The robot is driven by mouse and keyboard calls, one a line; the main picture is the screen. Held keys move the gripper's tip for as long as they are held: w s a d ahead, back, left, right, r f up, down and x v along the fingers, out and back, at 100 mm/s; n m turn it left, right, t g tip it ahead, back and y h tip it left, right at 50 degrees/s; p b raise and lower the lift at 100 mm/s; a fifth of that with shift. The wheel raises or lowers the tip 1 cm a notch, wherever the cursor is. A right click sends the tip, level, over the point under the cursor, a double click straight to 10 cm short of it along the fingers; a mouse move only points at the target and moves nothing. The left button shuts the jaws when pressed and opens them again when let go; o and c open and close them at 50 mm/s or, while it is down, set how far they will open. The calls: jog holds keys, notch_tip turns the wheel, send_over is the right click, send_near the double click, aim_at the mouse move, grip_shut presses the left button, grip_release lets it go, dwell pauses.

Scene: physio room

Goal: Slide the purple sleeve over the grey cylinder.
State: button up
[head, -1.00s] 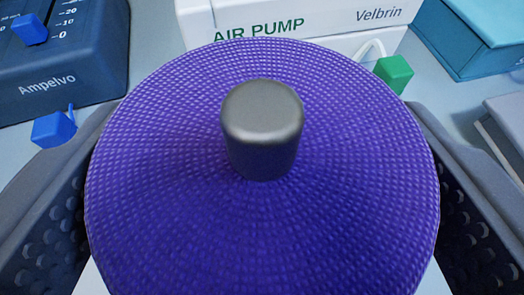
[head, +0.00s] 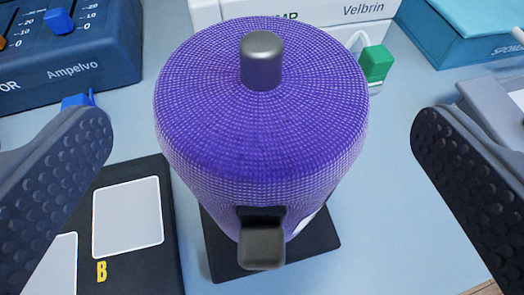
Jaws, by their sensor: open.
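The purple sleeve (head: 215,130) is a mesh cover. It stands upright around the grey cylinder, on a black square base. The cylinder's grey metal top knob (head: 261,62) sticks up through the sleeve's top. A dark grey stub (head: 262,247) pokes out through an opening low on the sleeve's near side. The cylinder's body is hidden under the sleeve. My gripper (head: 262,135) is open, its dark dimpled fingers wide apart to the left and right of the sleeve, touching nothing.
A black board (head: 140,265) with white panels and a yellow B lies at left. A blue Ampelvo box (head: 85,85) with sliders stands at back left. A white Velbrin box (head: 325,12), a green block (head: 376,63) and a teal box (head: 460,45) are behind. The table at right is mostly clear.

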jog(key=b+v, duration=0.1)
jog(key=v, duration=0.8)
jog(key=shift+s, duration=0.25)
jog(key=w+a+r+h+b, duration=0.1)
jog(key=w+r+h+b, duration=0.1)
jog(key=r, duration=0.9)
jog(key=w+a+r+h+b, duration=0.1)
jog(key=r+h, duration=0.1)
jog(key=r, duration=0.9)
jog(key=s+a+r+y, duration=0.1)
jog(key=s+a+r, duration=0.3)
jog(key=a+r, duration=0.2)
jog(key=s+a+r+t+y+b, duration=0.1)
jog(key=s+a+r, duration=0.3)
jog(key=a+r, duration=0.3)
jog(key=s+a+r+m+t+b, duration=0.1)
jog(key=s+a+r, duration=0.3)
jog(key=r, duration=0.7)
jog(key=a, duration=0.2)
jog(key=shift+a+y, duration=0.25)
jog(key=shift+y, duration=0.15)
jog(key=shift+r, duration=0.1)
